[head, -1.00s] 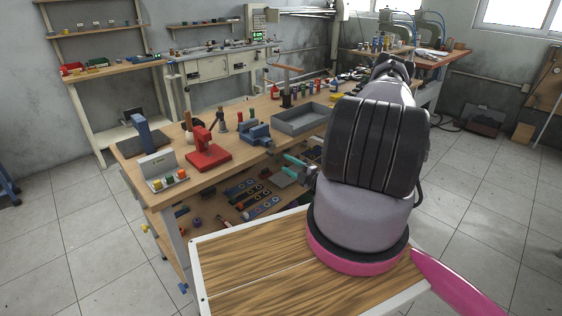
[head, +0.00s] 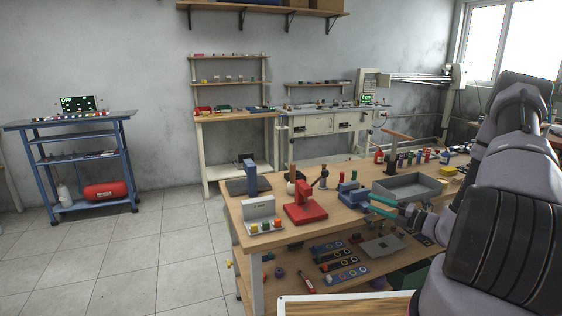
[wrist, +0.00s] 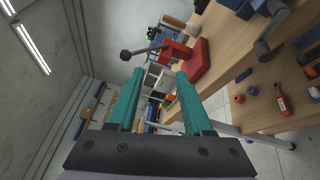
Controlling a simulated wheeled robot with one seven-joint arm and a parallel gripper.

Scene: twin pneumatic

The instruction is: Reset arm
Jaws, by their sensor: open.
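My arm reaches in from the right side of the head view. Beyond the fingertips, the wrist view shows a red press (wrist: 200,62) with a dark lever. The same red press (head: 305,212) stands on the wooden workbench (head: 285,225) in the head view, left of my gripper and apart from it.
A blue vise (head: 350,195) and a grey tray (head: 408,187) stand on the bench near my gripper. A small control box (head: 262,217) with coloured buttons sits at the bench's left end. A blue cart (head: 85,160) with a red tank stands far left. The floor between is clear.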

